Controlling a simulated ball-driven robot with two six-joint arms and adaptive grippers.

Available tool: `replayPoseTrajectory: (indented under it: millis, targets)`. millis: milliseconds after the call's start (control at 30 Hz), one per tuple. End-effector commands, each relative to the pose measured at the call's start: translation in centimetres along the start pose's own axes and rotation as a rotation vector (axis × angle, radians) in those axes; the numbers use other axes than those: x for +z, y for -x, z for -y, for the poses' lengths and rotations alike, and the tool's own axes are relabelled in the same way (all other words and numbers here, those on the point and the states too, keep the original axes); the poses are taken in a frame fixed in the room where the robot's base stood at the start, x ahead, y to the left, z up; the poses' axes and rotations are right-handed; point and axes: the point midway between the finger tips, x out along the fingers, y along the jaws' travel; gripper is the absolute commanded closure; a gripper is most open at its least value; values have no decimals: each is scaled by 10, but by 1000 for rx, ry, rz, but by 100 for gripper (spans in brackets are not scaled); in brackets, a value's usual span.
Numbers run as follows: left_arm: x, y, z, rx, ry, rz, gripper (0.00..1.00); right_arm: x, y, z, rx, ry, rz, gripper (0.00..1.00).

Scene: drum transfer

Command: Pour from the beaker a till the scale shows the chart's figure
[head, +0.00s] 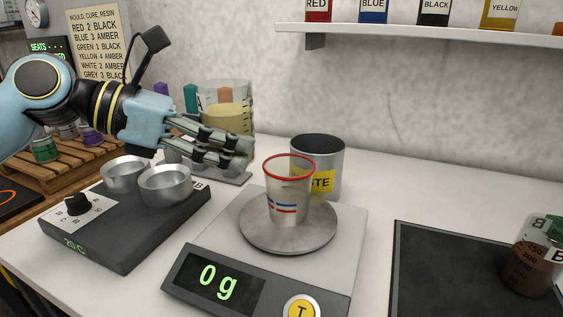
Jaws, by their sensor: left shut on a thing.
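A clear beaker (228,92) with pale amber liquid stands upright behind the fingers of my left gripper (246,150). The gripper is shut on this beaker. The scale (270,275) reads 0 g. On its round pan stands an empty-looking clear cup (289,185) with a red rim and red and blue stripes. The chart (90,45) lists colour lines such as "RED 2 BLACK" and "BLUE 3 AMBER". My right gripper is not in view.
A grey waste bin (328,160) stands right behind the cup. A dark heater (120,230) with two metal bowls is at left. A shelf (420,35) holds labelled containers.

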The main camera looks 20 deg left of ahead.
Motion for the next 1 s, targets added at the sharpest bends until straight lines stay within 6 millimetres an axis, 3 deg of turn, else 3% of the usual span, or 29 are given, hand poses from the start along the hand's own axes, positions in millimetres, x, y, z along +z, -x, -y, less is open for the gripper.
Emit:
replayPoseTrajectory:
  millis: [267,500,733,1000]
  targets:
    - [-30,-23,-60,-13,0,7,80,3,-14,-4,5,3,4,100]
    - [-53,-60,-102,-112,-44,8,80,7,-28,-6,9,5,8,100]
    - [-57,-88,-111,-213,-90,6,80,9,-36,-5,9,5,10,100]
    - [-57,-94,-111,-245,-105,1,80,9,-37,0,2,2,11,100]
